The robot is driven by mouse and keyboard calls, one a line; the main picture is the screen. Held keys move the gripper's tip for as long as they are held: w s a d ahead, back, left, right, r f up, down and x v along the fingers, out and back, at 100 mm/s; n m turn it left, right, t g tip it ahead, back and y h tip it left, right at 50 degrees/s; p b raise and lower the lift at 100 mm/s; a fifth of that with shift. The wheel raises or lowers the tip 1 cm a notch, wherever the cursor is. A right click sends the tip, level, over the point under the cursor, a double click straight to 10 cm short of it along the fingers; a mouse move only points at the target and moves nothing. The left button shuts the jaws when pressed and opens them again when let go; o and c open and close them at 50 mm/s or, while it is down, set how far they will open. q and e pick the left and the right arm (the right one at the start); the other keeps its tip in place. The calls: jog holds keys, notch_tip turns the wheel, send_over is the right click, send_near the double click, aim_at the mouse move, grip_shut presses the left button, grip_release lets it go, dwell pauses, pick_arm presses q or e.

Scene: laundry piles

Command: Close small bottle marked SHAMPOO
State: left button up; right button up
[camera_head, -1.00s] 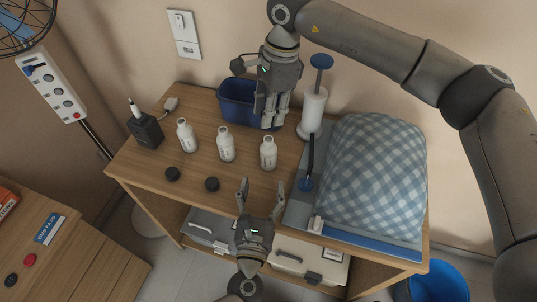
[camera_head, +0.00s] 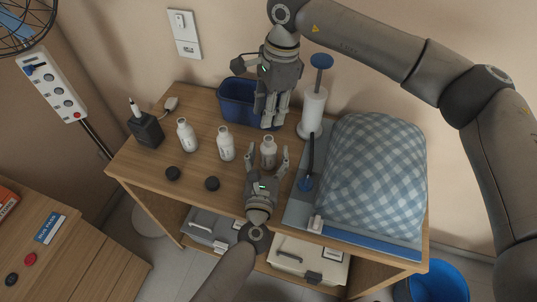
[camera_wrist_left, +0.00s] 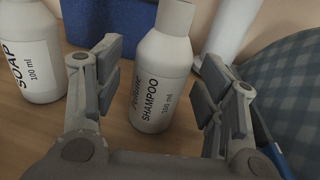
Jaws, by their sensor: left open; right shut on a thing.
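The small white SHAMPOO bottle (camera_head: 268,150) stands upright and uncapped at the right of a row of bottles; its label reads clearly in the left wrist view (camera_wrist_left: 162,75). My left gripper (camera_head: 267,149) is open, with its fingers on either side of this bottle; in the left wrist view (camera_wrist_left: 160,88) gaps show beside the bottle. My right gripper (camera_head: 271,122) is shut above the table behind the bottle, in front of the blue bin. What it holds is hidden among its fingers. Two black caps (camera_head: 173,173) (camera_head: 212,184) lie at the table's front.
The SOAP bottle (camera_wrist_left: 32,55) stands left of the shampoo, with another white bottle (camera_head: 187,135) farther left. The front left tabletop is mostly clear.

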aim_at(268, 139)
pick_arm(q)
grip_shut()
pick_arm(e)
jog(key=shift+f, duration=2.5)
jog(key=shift+f, duration=0.85)
jog(key=shift+f, duration=0.6)
